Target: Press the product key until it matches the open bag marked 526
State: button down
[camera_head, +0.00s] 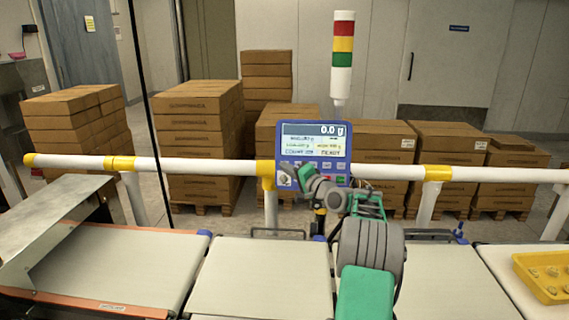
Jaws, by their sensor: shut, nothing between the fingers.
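The blue control panel (338,168) of the checkweigher stands on the far rail, facing me. Its screen (313,143) reads 0.0 g at the top; the smaller lines are too small to read surely. A row of small keys lies below the screen, with a green key and a red key at the right. My gripper (302,175) is shut and empty at the panel's lower left, in front of the keys. It hides part of the key row, and I cannot tell whether it touches a key. I see no open bag marked 526.
Pale conveyor belts (262,277) run across the front. A metal guard (55,235) covers the left belt. A yellow tray (545,280) with small pieces stands at the right. A white and yellow rail (210,167) crosses behind the belts, with stacked cartons (195,140) beyond it.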

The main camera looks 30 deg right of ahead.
aim_at(278, 162)
jog(key=shift+w+d+f, duration=0.25)
jog(key=shift+w+d, duration=0.15)
jog(key=shift+w, duration=0.2)
jog(key=shift+w+d, duration=0.1)
dwell(1.5)
jog(key=shift+w+d+f, duration=0.1)
jog(key=shift+w+d, duration=0.05)
jog(key=shift+w, duration=0.05)
jog(key=shift+w+d+f, duration=0.1)
jog(key=shift+w+d, duration=0.15)
jog(key=shift+w, duration=0.05)
dwell(0.7)
jog(key=shift+s, duration=0.1)
jog(key=shift+s+a+r+b, duration=0.25)
jog(key=shift+s+a+b, duration=0.2)
jog(key=shift+s+a, duration=0.1)
jog(key=shift+s+a+r+b, duration=0.2)
jog(key=shift+s+a+b, duration=0.2)
jog(key=shift+s, duration=0.25)
jog(key=shift+s+a+r+b, duration=0.25)
jog(key=shift+s+a, duration=0.3)
jog(key=shift+s, duration=0.05)
jog(key=shift+s+a+r+b, duration=0.2)
jog(key=shift+s+a+b, duration=0.2)
jog(key=shift+s, duration=0.25)
dwell(0.5)
